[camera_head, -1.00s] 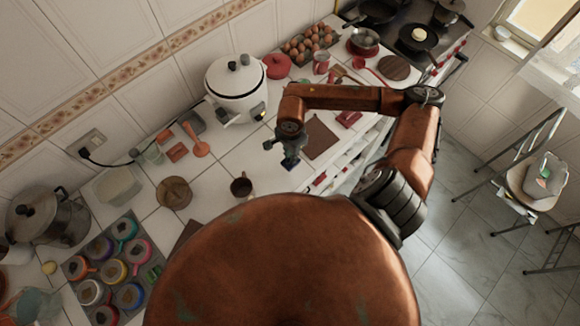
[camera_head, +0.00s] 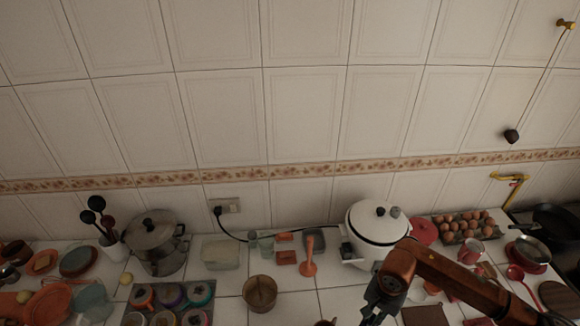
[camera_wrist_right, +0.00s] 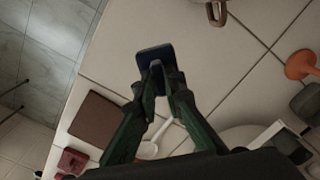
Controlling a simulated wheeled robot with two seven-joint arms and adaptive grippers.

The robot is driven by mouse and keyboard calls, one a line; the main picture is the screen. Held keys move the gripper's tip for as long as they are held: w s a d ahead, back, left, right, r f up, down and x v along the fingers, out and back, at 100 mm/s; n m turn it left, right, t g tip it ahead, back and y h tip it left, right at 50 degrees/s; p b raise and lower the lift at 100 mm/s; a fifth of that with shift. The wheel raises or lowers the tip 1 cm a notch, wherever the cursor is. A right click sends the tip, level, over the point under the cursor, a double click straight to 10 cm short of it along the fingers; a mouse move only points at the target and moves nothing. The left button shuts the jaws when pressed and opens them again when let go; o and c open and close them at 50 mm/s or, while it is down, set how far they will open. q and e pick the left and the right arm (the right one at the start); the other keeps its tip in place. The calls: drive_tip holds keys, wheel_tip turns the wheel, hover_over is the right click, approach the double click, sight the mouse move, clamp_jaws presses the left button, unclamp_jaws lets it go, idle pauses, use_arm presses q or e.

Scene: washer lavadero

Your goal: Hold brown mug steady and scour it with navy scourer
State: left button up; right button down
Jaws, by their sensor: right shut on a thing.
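The brown mug (camera_wrist_right: 216,12) is cut off by the top edge of the right wrist view, standing on the white tiled counter. In the head view only a sliver of the mug (camera_head: 325,322) shows at the bottom edge. My right gripper (camera_wrist_right: 159,75) is shut on the navy scourer (camera_wrist_right: 153,54), a small dark blue pad, and is apart from the mug. In the head view the right gripper (camera_head: 373,314) is at the bottom edge, right of the mug, and the scourer is out of frame. My left gripper is in neither view.
A white rice cooker (camera_head: 376,232) stands behind my right arm. A brown pot (camera_head: 260,293), an orange utensil (camera_head: 308,262) and a metal pot (camera_head: 155,243) stand to the left. A brown board (camera_wrist_right: 105,124) lies beside the gripper.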

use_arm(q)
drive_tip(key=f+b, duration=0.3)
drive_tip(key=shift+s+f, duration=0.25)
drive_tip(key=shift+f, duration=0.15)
use_arm(e)
drive_tip(key=a+r+n, duration=0.1)
drive_tip(key=n, duration=0.1)
drive_tip(key=w+a+r+n, duration=0.1)
drive_tip(key=n, duration=0.2)
drive_tip(key=a+r+n, duration=0.1)
drive_tip(key=n, duration=0.1)
drive_tip(key=shift+w+a, duration=0.35)
drive_tip(key=shift+a, duration=0.05)
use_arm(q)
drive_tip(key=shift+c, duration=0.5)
use_arm(e)
drive_tip(key=shift+f, duration=0.1)
